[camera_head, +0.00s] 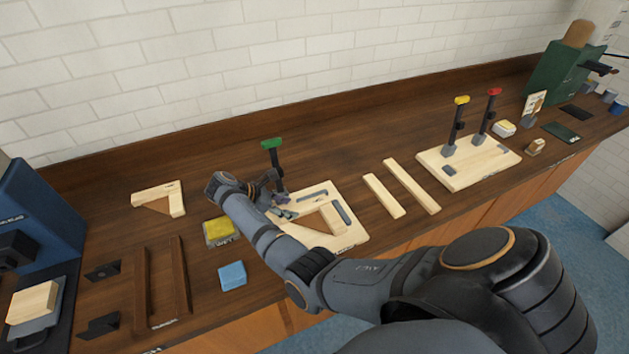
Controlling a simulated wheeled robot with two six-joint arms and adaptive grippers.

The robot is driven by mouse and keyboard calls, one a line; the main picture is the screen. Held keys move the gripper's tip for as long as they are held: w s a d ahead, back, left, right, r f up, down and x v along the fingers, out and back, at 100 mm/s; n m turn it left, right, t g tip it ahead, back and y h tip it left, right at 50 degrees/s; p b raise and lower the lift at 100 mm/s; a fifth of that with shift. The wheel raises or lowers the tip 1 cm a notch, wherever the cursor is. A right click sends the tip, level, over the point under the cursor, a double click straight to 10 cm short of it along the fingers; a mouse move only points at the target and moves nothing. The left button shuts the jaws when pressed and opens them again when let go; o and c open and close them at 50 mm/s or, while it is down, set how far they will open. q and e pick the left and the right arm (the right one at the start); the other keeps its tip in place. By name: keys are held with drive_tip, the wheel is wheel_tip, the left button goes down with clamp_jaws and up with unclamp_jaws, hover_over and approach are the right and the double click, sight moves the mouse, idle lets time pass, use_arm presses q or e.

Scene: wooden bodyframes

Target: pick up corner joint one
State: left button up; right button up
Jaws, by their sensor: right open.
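A light wooden corner piece with a brown triangular inset (172,188) lies flat on the bench at the left, apart from my gripper. Another wooden corner shape with a brown triangle (318,222) lies on the pale board (352,238) at the centre. I cannot tell which is corner joint one. My right gripper (278,202) is open at the left edge of that board, beside the green-handled clamp (272,146). Its fingers are small and partly hidden by my arm, and I see nothing held in them. My left gripper is out of view.
A yellow block (219,231) and a blue sponge-like block (232,275) lie left of my arm. Two wooden strips (384,195) lie right of the board. Another board (490,165) holds yellow- and red-handled clamps. The bench behind is mostly clear, up to a white brick wall.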

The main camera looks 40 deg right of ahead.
drive_tip(key=shift+x, duration=1.45)
drive_tip(key=shift+a+r, duration=0.1)
clamp_jaws()
